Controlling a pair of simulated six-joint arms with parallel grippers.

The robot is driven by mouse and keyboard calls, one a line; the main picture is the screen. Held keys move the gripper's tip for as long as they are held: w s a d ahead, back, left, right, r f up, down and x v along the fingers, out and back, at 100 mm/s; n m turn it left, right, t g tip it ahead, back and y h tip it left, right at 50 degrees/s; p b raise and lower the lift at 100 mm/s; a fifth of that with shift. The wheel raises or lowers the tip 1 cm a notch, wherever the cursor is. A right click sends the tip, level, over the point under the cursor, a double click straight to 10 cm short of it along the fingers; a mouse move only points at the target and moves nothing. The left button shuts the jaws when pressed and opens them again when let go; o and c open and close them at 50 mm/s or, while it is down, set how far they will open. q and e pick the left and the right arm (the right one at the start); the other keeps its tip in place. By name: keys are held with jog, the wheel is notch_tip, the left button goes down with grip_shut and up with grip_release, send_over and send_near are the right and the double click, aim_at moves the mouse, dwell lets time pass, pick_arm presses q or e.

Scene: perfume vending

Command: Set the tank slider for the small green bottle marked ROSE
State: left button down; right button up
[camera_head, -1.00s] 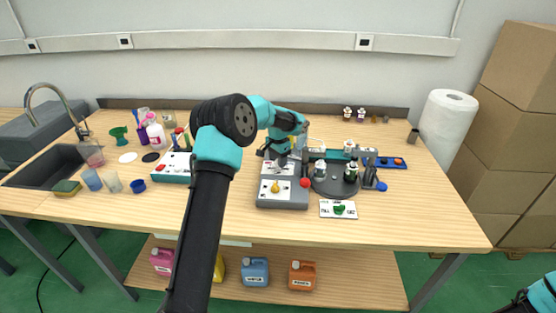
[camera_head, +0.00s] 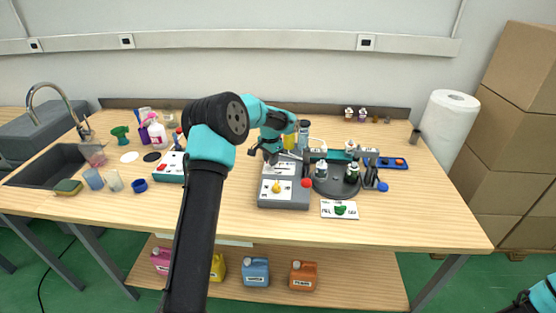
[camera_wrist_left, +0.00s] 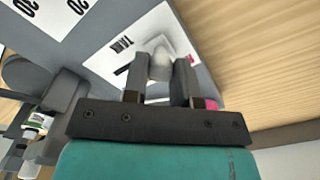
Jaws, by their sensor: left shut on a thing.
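My left gripper (camera_head: 267,158) is over the back left of the grey control box (camera_head: 285,203). In the left wrist view, its fingers (camera_wrist_left: 160,85) are shut around a pale, rounded slider knob (camera_wrist_left: 160,62). The knob stands on a white panel (camera_wrist_left: 122,45) lettered TANK; my fingers hide part of the track. My right gripper is not in view; only part of the right arm shows at the lower right corner.
The box also carries a yellow knob (camera_head: 277,187) and a red button (camera_head: 307,183). A dark round plate (camera_head: 333,188) right of it holds small bottles (camera_head: 321,170). Cups and a sink (camera_head: 45,167) are at the left. The front table strip is clear.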

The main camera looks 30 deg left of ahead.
pick_arm(q)
jog(key=shift+a, duration=0.25)
jog(key=c, duration=0.9)
grip_release()
jog(key=shift+s, duration=0.1)
jog(key=shift+r, duration=0.1)
jog(key=shift+r, duration=0.5)
notch_tip(320, 180, up, 16)
jog(key=shift+r, duration=0.15)
